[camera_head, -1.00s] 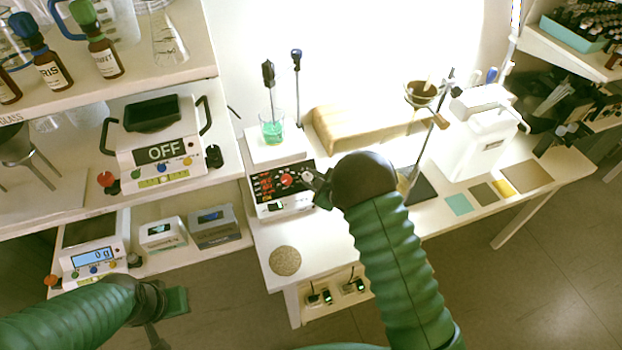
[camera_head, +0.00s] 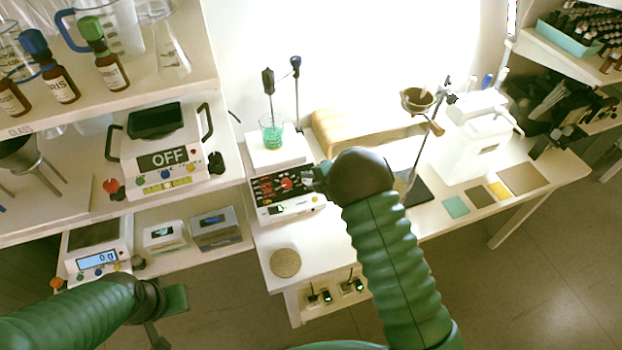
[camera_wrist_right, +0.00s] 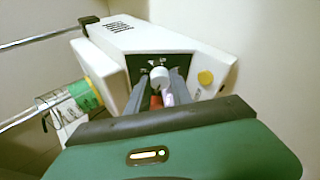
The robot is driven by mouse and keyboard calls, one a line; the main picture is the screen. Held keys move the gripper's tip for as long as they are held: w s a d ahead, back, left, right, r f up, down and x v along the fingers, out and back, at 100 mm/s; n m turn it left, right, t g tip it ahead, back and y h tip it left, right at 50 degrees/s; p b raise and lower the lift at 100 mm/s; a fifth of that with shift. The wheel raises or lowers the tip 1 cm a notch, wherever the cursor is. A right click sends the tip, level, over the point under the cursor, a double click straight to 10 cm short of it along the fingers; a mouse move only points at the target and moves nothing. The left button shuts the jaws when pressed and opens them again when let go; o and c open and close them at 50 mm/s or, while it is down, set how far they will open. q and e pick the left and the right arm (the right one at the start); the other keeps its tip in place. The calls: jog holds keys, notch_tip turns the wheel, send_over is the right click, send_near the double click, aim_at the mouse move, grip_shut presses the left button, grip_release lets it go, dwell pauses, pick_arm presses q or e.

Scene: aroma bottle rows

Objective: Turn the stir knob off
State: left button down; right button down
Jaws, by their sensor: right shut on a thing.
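The stirrer hotplate (camera_head: 290,205) stands on the white bench, with a dark panel and red readouts on its front. A red knob mark (camera_head: 287,184) shows on that panel. A beaker of green liquid (camera_head: 271,132) sits on top. My right gripper (camera_head: 318,175) is at the panel's right side. In the right wrist view its fingers (camera_wrist_right: 160,88) are closed around a pale round knob (camera_wrist_right: 159,76) on the dark panel, with red showing below it. The setting is too small to read. My left gripper (camera_head: 162,312) hangs at lower left, away from the stirrer; its jaws are unclear.
A wooden block (camera_head: 345,128), a funnel stand (camera_head: 418,100) and a white container (camera_head: 475,150) stand behind and right. A round cork mat (camera_head: 285,263) lies in front.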

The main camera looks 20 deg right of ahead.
jog(key=n+g+p, duration=0.1)
jog(key=n, duration=0.2)
jog(key=shift+a+n+h, duration=0.15)
jog(key=shift+n+h, duration=0.15)
jog(key=shift+n, duration=0.1)
jog(key=shift+n+h+p, duration=0.3)
jog(key=shift+n+p, duration=0.15)
jog(key=shift+n, duration=0.35)
jog(key=c, duration=1.1)
grip_release()
jog(key=shift+r, duration=0.2)
jog(key=p+v, duration=0.1)
jog(key=v, duration=1.5)
jog(key=shift+r, duration=0.3)
